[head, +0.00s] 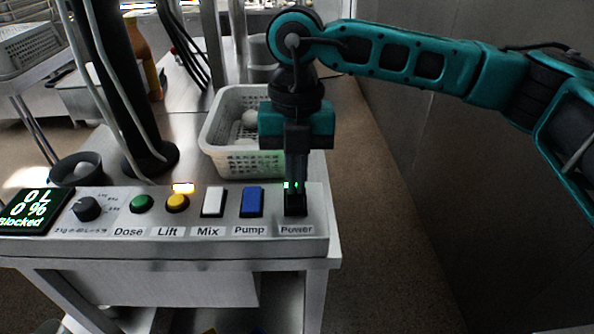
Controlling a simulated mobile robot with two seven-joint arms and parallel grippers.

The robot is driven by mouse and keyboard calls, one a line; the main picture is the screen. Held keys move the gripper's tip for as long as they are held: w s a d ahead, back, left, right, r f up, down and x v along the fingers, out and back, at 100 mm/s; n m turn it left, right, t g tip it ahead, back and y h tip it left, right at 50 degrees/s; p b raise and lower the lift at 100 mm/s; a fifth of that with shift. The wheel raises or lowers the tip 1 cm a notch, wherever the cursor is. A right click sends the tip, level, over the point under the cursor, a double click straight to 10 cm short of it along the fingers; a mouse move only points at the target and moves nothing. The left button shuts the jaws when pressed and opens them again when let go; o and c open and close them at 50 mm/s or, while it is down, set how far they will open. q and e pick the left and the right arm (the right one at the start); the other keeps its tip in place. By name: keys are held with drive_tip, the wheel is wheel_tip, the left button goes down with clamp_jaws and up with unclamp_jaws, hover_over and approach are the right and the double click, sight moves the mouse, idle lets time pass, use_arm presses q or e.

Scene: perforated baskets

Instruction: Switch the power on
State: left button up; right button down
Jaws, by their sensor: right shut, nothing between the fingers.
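The control panel (110,243) spans the lower left of the head view. At its right end is the black power switch (295,205), above the label "Power". Small green lights show around the top of the switch, beside my fingertips. My right gripper (295,180) points straight down at the switch, shut and empty. Its fingertips are at the switch's upper part and partly hide it; I cannot tell whether they touch it. My left gripper is not in view.
Left of the switch are the blue Pump switch (251,202), white Mix switch (213,202), yellow Lift button (177,202), green Dose button (141,204), a knob (87,209) and a display (34,209) reading "Blocked". A white perforated basket (220,128) stands behind. Open floor lies right.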

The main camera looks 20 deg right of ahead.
drive_tip(key=shift+s+f, duration=0.2)
drive_tip(key=shift+f, duration=0.25)
drive_tip(key=shift+s+a+r, duration=0.1)
drive_tip(key=shift+s+a, duration=0.1)
drive_tip(key=shift+s, duration=0.3)
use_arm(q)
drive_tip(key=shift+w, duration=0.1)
use_arm(e)
drive_tip(key=shift+s, duration=0.2)
drive_tip(key=shift+r, duration=0.1)
drive_tip(key=shift+w+r, duration=0.1)
drive_tip(key=shift+r, duration=0.1)
drive_tip(key=r+p, duration=0.2)
drive_tip(key=r, duration=0.1)
drive_tip(key=w+r+p, duration=0.1)
drive_tip(key=r, duration=0.1)
drive_tip(key=shift+d, duration=0.15)
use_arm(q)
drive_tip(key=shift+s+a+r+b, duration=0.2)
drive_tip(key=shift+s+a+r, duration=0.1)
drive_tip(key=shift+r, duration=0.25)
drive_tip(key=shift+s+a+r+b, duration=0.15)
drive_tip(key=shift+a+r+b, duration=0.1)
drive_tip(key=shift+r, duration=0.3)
use_arm(e)
wheel_tip(320, 180, up, 9)
drive_tip(key=shift+w, duration=0.45)
